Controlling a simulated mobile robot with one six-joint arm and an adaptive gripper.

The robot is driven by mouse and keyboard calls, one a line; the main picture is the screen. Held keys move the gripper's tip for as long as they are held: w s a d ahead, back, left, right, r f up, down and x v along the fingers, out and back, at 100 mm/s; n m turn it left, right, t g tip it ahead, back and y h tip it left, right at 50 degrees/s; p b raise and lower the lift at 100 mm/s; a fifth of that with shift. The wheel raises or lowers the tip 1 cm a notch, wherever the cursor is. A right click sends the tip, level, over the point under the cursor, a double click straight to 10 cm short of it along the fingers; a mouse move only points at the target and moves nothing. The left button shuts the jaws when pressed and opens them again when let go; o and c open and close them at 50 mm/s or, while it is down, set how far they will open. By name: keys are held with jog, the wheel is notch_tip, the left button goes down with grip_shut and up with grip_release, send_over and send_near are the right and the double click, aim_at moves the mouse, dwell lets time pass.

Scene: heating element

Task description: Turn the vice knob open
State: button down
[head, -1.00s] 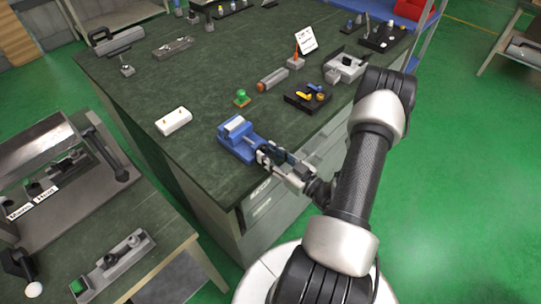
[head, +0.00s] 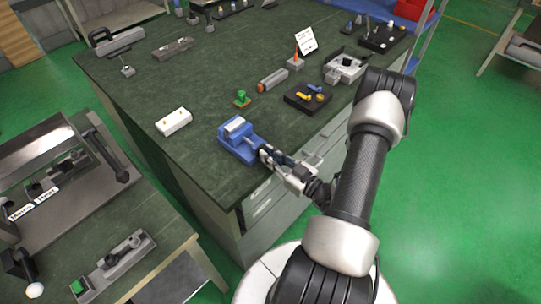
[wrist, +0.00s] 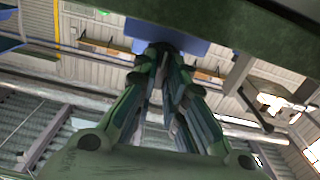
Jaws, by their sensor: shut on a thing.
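The blue vice (head: 240,140) sits at the near corner edge of the dark green worktop. My gripper (head: 266,154) reaches it from the right, at the vice's front end facing the table edge. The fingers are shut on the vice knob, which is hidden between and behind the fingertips. In the wrist view the two fingers of my gripper (wrist: 168,52) converge just below the blue underside of the vice (wrist: 190,45). How far the vice jaws are apart is too small to tell.
A white block (head: 173,122) and a green button (head: 242,98) stand on the worktop (head: 190,85) beyond the vice. A black tray (head: 307,97) lies to the right. A side table with a machine (head: 60,160) is at the left. Drawers are below the worktop edge.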

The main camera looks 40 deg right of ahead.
jog(key=n+p, duration=0.1)
jog(key=n, duration=0.2)
jog(key=shift+a+n+p, duration=0.1)
jog(key=shift+n+p, duration=0.2)
jog(key=shift+p, duration=0.05)
jog(key=n+p, duration=0.1)
jog(key=n, duration=0.4)
jog(key=shift+a, duration=0.1)
jog(key=n+p, duration=0.1)
jog(key=n, duration=0.4)
jog(key=shift+f, duration=0.2)
jog(key=n, duration=0.4)
jog(key=shift+f+n, duration=0.1)
jog(key=shift+n, duration=0.2)
jog(key=n, duration=0.4)
jog(key=shift+f, duration=0.1)
jog(key=n, duration=0.5)
jog(key=n+b, duration=0.1)
jog(key=n, duration=0.3)
jog(key=shift+f+n, duration=0.1)
jog(key=shift+n, duration=0.2)
jog(key=shift+d+n, duration=0.25)
jog(key=shift+n, duration=1.55)
